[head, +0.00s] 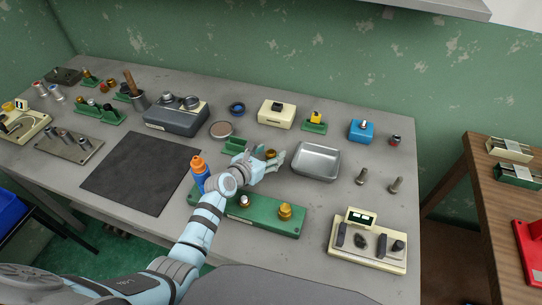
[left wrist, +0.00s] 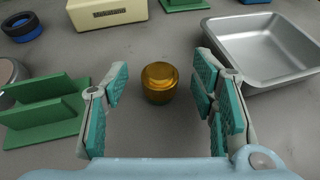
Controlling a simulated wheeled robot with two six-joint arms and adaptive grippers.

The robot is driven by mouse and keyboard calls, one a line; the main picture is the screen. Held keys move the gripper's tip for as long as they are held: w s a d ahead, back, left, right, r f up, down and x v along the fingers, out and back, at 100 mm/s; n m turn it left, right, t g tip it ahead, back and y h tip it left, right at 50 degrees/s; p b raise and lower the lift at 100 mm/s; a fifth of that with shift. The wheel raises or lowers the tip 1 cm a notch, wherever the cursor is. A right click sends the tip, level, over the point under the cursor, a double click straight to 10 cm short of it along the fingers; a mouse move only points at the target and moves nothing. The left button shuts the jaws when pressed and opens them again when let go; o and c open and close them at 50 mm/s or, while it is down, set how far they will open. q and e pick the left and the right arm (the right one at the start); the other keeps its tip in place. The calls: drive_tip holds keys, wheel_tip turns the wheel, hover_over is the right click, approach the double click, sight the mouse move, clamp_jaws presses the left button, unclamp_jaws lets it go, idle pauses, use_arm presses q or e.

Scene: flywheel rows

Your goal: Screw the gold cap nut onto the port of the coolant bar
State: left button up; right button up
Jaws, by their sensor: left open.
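The gold cap nut (left wrist: 159,83) stands on the bare grey table, and it also shows in the head view (head: 270,154) beside the fingers. My left gripper (head: 274,163) is open. In the left wrist view its teal-padded fingers (left wrist: 161,95) are spread to either side of the nut, with gaps on both sides. The green coolant bar (head: 262,219) lies nearer the front of the table. A small silver port (head: 244,201) shows on it, and another gold cap (head: 285,211) sits at its right end. My left forearm hides part of the bar. My right gripper is not in view.
A metal tray (head: 316,161) stands just right of the gripper. Green holders (head: 235,146) stand to its left. An orange and blue bottle (head: 199,172) stands by the bar's left end. A dark mat (head: 143,172) lies further left. Two bolts (head: 361,176) stand right of the tray.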

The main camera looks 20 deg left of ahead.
use_arm(q)
clamp_jaws()
drive_tip(key=shift+r, duration=0.1)
